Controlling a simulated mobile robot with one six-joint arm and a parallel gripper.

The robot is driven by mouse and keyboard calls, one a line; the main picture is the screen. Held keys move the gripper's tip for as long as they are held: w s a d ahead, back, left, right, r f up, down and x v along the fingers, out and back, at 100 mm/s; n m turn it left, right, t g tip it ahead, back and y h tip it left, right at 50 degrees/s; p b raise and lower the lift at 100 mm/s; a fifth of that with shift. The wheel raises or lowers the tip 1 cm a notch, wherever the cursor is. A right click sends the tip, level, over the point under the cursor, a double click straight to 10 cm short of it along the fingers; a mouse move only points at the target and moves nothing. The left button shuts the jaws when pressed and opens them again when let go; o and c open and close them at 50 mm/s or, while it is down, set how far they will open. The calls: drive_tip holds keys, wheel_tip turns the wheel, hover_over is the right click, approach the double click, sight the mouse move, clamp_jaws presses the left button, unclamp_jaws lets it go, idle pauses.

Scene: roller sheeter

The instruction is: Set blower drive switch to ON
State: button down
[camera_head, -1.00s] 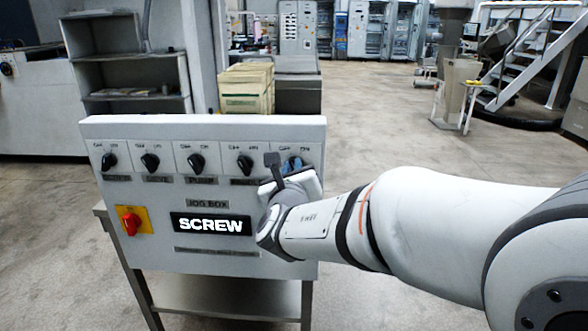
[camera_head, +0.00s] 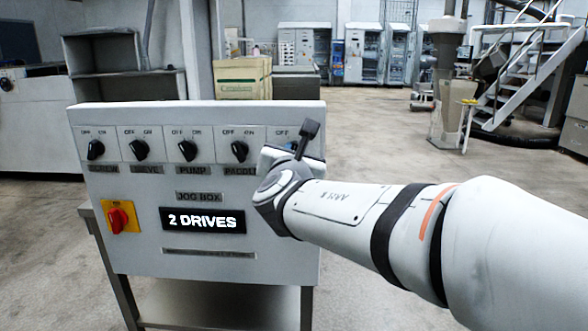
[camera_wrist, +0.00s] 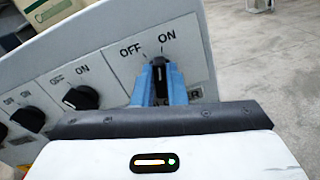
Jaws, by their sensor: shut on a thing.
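The blower drive switch (camera_wrist: 159,74) is a black rotary knob at the right end of the white jog box panel (camera_head: 90,225). My gripper (camera_wrist: 162,80) is shut on the knob, with a blue finger on each side. In the head view, my gripper (camera_head: 291,156) hides the knob. The panel's display (camera_head: 203,220) reads 2 DRIVES.
Other black knobs sit in a row to the left, including the paddle (camera_head: 239,150) and pump (camera_head: 187,149) switches. A red switch on a yellow plate (camera_head: 119,217) is at lower left. Open floor (camera_head: 380,135) lies right of the box.

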drive_tip(key=shift+f+m+b, duration=0.2)
drive_tip(key=shift+m+b, duration=0.4)
drive_tip(key=shift+b, duration=0.05)
drive_tip(key=shift+d+r+m, duration=0.1)
drive_tip(key=shift+r+m, duration=0.05)
drive_tip(key=shift+m, duration=0.15)
drive_tip(key=c, duration=1.5)
unclamp_jaws()
drive_tip(key=shift+o, duration=0.2)
drive_tip(key=s+p, duration=0.1)
drive_tip(key=s, duration=0.7)
drive_tip(key=shift+w+p, duration=0.1)
drive_tip(key=shift+p, duration=0.2)
